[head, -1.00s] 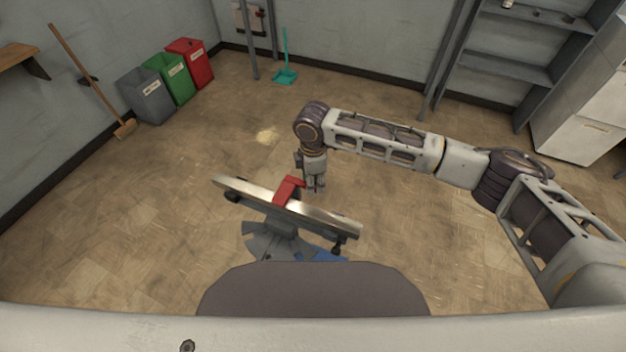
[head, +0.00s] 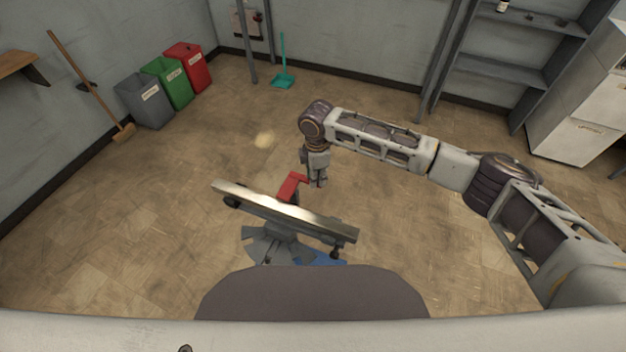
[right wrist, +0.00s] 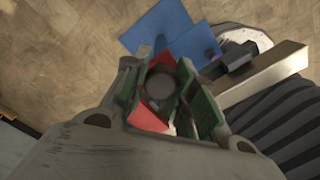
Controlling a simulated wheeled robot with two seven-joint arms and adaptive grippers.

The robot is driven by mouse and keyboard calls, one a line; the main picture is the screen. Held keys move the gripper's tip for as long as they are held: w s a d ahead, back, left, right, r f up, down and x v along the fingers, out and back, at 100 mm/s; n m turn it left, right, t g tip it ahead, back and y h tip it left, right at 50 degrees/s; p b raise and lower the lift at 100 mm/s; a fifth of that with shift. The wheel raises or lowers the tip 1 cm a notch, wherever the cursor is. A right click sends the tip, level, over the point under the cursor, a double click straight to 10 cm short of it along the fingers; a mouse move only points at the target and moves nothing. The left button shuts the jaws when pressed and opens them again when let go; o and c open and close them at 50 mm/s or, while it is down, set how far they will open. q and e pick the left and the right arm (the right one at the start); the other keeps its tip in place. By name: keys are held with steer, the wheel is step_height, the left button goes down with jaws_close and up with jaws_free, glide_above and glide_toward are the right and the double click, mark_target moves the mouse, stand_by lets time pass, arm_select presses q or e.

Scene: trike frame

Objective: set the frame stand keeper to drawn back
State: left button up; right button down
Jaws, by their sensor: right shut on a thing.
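The red keeper (head: 291,187) shows at the far side of the pale metal beam (head: 275,206) on the frame stand (head: 270,243). It stands off from the far edge of the beam and does not lie across its top. My right gripper (head: 318,182) points down just right of the keeper. In the right wrist view, its green-lined fingers (right wrist: 160,88) are shut around a dark round knob on the red keeper (right wrist: 148,119). The lower part of the knob is hidden. My left gripper is out of view.
A blue piece (head: 320,258) lies by the stand's foot. Grey, green and red bins (head: 168,82), a broom (head: 88,85) and a teal dustpan (head: 283,80) stand near the walls. Shelves (head: 505,70) and a white cabinet (head: 580,120) are at the right. The floor around the stand is clear.

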steer(key=shift+w+d+r, duration=0.1)
steer(key=shift+w+d, duration=0.15)
steer(key=shift+w, duration=0.6)
steer(key=c, duration=1.3)
jaws_free()
steer(key=shift+d, duration=0.15)
steer(key=shift+o, duration=0.8)
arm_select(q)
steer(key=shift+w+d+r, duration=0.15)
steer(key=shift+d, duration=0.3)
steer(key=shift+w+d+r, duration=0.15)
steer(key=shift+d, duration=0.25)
arm_select(e)
step_height(320, 180, up, 12)
